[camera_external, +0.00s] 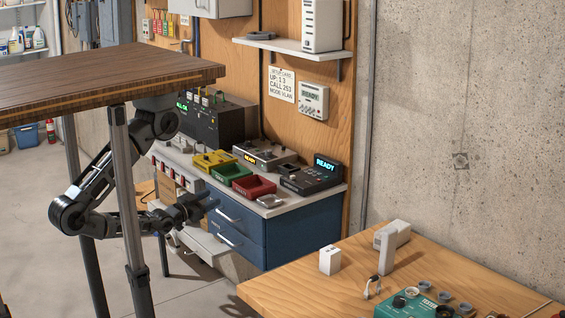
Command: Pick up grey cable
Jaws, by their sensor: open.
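My gripper (209,203) is at the end of my dark arm, in front of the blue drawer cabinet (250,232) and below the worktop's edge. It is small in this view, and I see nothing held in it. A short cable-like piece (372,286), pale with dark parts, lies on the wooden table (290,285) at the lower right, well apart from my gripper. A dark grey flat coil-like thing (262,35) lies on the wall shelf. I cannot tell which of these, if either, is the grey cable.
A brown tabletop (110,72) on metal legs stands at the left, partly in front of my arm. The cabinet's worktop holds yellow (213,160), green (231,173) and red (254,187) trays and a black READY device (312,177). White blocks (330,260) stand on the wooden table.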

